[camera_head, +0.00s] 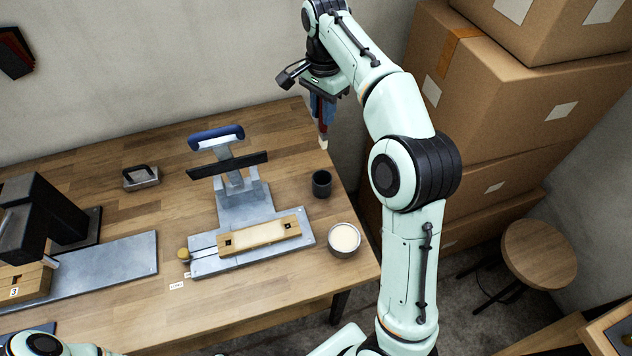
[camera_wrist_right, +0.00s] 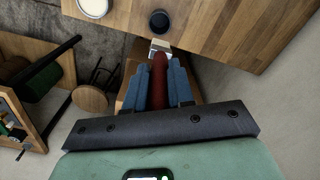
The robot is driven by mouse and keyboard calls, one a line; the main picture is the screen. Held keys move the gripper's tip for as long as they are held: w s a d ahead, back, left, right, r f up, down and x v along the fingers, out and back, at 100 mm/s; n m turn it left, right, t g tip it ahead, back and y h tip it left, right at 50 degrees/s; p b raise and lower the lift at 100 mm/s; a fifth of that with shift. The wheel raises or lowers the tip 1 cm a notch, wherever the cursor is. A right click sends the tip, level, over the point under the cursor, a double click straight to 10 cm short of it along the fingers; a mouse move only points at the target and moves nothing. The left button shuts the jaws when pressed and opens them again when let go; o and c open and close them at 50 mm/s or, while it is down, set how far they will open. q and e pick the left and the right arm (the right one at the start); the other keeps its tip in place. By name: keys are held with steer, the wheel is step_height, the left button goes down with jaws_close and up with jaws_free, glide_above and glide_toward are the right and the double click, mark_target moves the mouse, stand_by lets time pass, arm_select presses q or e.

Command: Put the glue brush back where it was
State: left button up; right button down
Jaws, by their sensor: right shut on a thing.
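My right gripper (camera_head: 322,106) is shut on the glue brush (camera_head: 323,138), which hangs with its pale bristles down near the table's back right corner. In the right wrist view the brush's red handle (camera_wrist_right: 158,82) is between the blue fingers (camera_wrist_right: 160,88). A small dark cup (camera_head: 321,189) stands on the table, nearer the front than the brush; it also shows in the wrist view (camera_wrist_right: 160,24). The brush is apart from the cup. A round pot of pale cream glue (camera_head: 343,250) stands in front of the cup. My left gripper is out of view.
A grey metal jig (camera_head: 209,264) with a wooden bar and blue handle stands left of the cup. Cardboard boxes (camera_head: 500,110) and a stool (camera_head: 539,250) are to the right, beyond the table.

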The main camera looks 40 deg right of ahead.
mark_target(324, 138)
steer(key=shift+d, duration=0.1)
steer(key=f+b, duration=0.1)
steer(key=f, duration=0.2)
steer(key=f+b, duration=0.1)
steer(key=f, duration=0.2)
steer(key=f+b, duration=0.1)
steer(key=f, duration=0.2)
steer(key=shift+s+f, duration=0.25)
steer(key=shift+f, duration=0.15)
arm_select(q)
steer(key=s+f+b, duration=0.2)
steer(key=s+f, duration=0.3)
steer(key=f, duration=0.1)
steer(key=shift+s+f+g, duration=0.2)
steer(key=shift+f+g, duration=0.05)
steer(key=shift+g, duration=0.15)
arm_select(e)
step_height(324, 138, down, 10)
steer(key=shift+w, duration=0.25)
steer(key=c, duration=1)
jaws_free()
steer(key=shift+f, duration=0.1)
